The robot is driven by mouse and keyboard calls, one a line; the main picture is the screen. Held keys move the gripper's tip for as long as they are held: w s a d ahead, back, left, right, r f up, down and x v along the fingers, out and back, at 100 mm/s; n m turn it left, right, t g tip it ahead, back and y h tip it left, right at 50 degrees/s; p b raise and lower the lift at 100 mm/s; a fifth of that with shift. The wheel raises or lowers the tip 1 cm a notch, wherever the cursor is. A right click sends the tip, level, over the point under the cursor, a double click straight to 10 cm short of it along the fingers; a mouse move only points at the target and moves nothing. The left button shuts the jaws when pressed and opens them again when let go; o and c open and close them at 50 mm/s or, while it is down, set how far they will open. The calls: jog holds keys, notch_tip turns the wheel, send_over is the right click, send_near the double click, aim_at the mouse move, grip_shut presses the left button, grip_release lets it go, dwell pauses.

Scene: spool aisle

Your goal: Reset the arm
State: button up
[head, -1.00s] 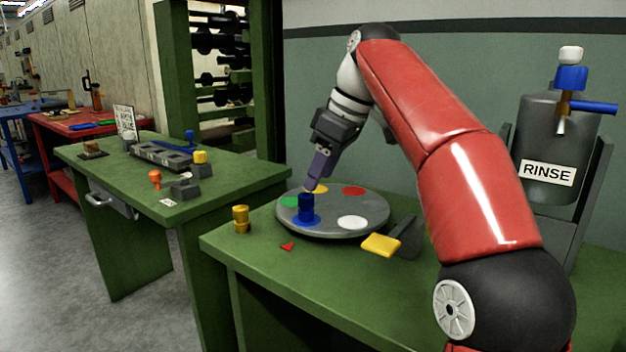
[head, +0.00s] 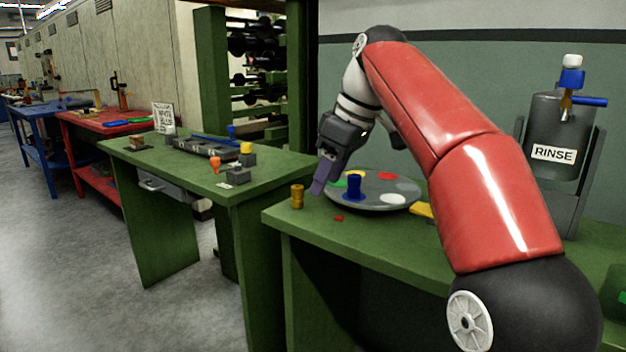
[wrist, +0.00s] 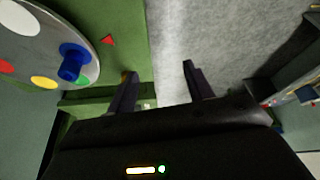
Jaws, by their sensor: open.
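My red arm reaches over the near green bench (head: 300,222) in the head view. My gripper (head: 320,186) points down beside the left edge of the grey round plate (head: 385,204), behind the brass spool (head: 297,197) and to its right in the picture. In the wrist view my gripper (wrist: 160,74) has its two fingers well apart, with nothing between them but bench edge and floor. The blue spool (head: 354,187) stands on the plate, which carries coloured discs; it also shows in the wrist view (wrist: 72,66). The brass spool is mostly hidden by a finger there.
A red triangle (head: 339,218) and a partly hidden yellow piece (head: 422,210) lie on the near bench. The rinse tank (head: 556,140) stands at right. A second green bench (head: 130,155) with small parts is at left. Open floor (head: 80,270) lies at front left.

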jog(key=s+d+f+m+t+h, duration=0.1)
jog(key=s+d+f+m, duration=0.5)
jog(key=s+f, duration=0.6)
jog(key=s+d+f+m+t+h, duration=0.2)
jog(key=s+d+f+m, duration=0.4)
jog(key=s+f, duration=0.6)
jog(key=shift+s+d+f+t+h, duration=0.3)
jog(key=shift+f+h, duration=0.05)
jog(key=shift+h, duration=0.05)
jog(key=shift+c, duration=0.4)
